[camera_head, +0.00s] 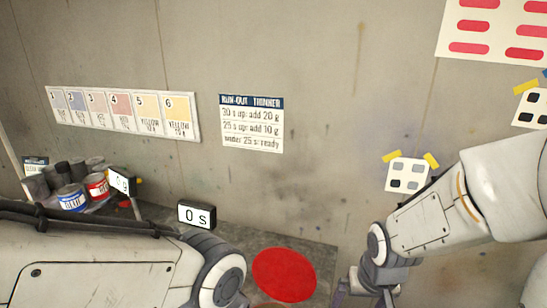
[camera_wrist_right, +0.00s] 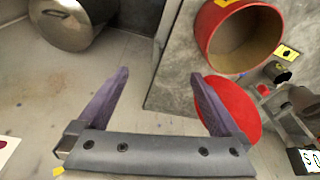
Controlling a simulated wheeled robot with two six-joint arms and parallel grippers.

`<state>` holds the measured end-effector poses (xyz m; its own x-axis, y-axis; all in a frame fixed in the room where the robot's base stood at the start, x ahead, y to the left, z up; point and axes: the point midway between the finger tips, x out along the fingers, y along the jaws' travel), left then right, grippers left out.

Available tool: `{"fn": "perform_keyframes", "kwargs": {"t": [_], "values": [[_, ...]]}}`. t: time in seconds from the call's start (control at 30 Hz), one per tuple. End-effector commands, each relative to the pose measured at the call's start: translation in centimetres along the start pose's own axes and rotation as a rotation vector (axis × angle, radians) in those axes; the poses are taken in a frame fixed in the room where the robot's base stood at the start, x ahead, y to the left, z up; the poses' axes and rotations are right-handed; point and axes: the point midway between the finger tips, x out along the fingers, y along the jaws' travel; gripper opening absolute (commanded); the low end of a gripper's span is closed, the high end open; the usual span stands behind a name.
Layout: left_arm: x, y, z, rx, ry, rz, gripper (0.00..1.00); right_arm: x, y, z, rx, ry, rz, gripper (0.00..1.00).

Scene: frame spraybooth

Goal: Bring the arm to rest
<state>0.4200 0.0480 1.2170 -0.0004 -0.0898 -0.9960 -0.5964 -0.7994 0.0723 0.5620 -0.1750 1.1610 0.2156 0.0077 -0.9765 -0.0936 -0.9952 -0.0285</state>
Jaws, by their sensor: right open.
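My right arm (camera_head: 440,215) comes in from the right in the head view, and its gripper (camera_head: 365,292) hangs at the bottom edge, partly cut off. In the right wrist view the same gripper (camera_wrist_right: 160,105) has its two purple fingers wide apart with nothing between them. The right finger overlaps a flat red disc (camera_wrist_right: 240,108) in that view; I cannot tell if they touch. My left arm (camera_head: 90,265) crosses the lower left of the head view; its gripper is not in view.
The red disc (camera_head: 284,275) lies at the grey bench's front. The right wrist view shows an open red container (camera_wrist_right: 238,38) and a metal pot (camera_wrist_right: 65,25). Charts hang on the wall.

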Motion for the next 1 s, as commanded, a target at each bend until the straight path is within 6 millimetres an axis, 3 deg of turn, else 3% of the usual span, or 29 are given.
{"fn": "perform_keyframes", "kwargs": {"t": [0.13, 0.47, 0.7, 0.9, 1.0], "values": [[0.0, 0.0, 0.0, 0.0, 0.0, 0.0, 0.5, 0.1, 1.3, 0.5, -0.103, 0.016, 0.009, 1.0], [2.9, -0.2, 0.2, -0.001, 0.0, 0.0, 0.5, 0.3, -4.8, 4.3, -0.305, -0.045, -0.051, 1.0], [5.4, -0.4, 0.3, -0.003, 0.0, 0.0, 0.5, -0.1, -9.0, 9.3, -0.505, -0.11, -0.1, 1.0], [7.2, -0.5, 0.4, -0.004, 0.0, 0.0, 0.5, -0.8, -11.1, 14.2, -0.679, -0.173, -0.134, 1.0], [7.4, -0.5, 0.4, -0.004, 0.0, 0.0, 0.5, -1.1, -11.3, 15.2, -0.715, -0.188, -0.139, 1.0]]}}
